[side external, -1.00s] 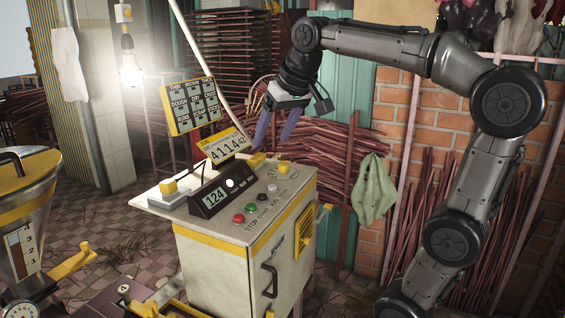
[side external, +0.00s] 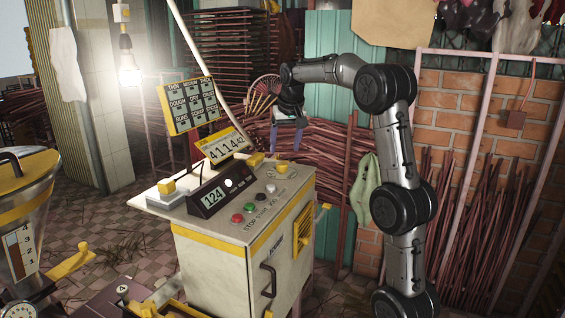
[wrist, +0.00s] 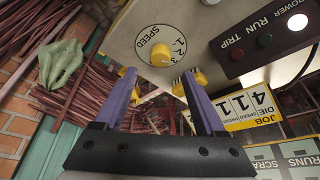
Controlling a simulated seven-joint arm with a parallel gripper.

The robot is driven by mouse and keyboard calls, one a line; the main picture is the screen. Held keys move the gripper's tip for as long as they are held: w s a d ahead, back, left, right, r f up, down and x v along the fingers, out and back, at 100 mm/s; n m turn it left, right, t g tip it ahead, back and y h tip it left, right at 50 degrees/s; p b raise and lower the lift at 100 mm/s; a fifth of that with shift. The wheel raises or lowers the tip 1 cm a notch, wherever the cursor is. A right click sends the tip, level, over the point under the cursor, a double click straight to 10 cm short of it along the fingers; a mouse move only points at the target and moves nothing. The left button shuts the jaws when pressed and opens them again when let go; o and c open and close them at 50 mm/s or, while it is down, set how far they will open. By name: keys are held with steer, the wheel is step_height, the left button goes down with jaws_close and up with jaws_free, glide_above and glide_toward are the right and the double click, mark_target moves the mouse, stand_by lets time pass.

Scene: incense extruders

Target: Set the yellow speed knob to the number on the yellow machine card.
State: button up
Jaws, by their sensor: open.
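The yellow speed knob (wrist: 160,57) sits on a round white dial marked SPEED, with 1, 2 and 3 at its right side in the wrist view. Its exact setting is unclear. It also shows at the back right of the machine top in the side view (side external: 282,168). My gripper (wrist: 158,82) is open and empty, behind the machine and apart from the knob (side external: 286,135).
The machine top carries a display box (side external: 214,195) reading 124, and red, green and black buttons. A hanging board (side external: 190,106) stands behind the card. Bundles of incense sticks (side external: 335,143) and a green cloth (side external: 366,190) are behind and to the right.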

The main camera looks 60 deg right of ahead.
mark_target(282, 164)
steer(key=x, duration=0.7)
steer(key=shift+f, duration=0.15)
steer(key=shift+c, duration=0.2)
jaws_close()
